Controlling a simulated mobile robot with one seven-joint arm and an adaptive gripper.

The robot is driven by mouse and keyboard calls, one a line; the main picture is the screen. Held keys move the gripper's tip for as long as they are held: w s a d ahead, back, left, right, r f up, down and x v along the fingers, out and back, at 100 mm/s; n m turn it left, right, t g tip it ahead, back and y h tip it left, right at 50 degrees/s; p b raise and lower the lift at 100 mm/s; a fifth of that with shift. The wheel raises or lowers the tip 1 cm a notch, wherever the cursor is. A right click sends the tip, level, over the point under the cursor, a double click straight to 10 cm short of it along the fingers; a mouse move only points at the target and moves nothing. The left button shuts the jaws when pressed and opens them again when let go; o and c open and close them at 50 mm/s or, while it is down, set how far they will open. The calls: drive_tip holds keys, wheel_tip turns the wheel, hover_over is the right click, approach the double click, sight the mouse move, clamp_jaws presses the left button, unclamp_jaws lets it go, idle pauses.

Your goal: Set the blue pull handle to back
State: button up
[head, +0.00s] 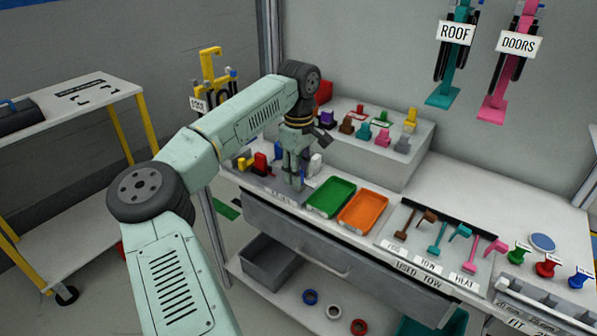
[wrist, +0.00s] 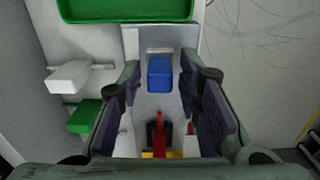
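A blue block-shaped part (wrist: 160,75), which looks like the blue pull handle, shows in the wrist view on a grey panel strip (wrist: 162,38). It sits between and slightly beyond my open fingers. My gripper (wrist: 160,92) holds nothing. In the head view my gripper (head: 293,184) points down over the grey panel at the left end of the bench. There, a bit of blue (head: 277,151) shows beside the gripper, which hides much of that area. I cannot tell whether the fingers touch the handle.
A red lever (wrist: 160,125) stands close to the blue part. A white part (wrist: 80,75) and a green part (wrist: 86,115) lie left in the wrist view. A green tray (head: 331,196) and an orange tray (head: 362,212) lie right of my gripper.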

clamp_jaws()
idle(0.6)
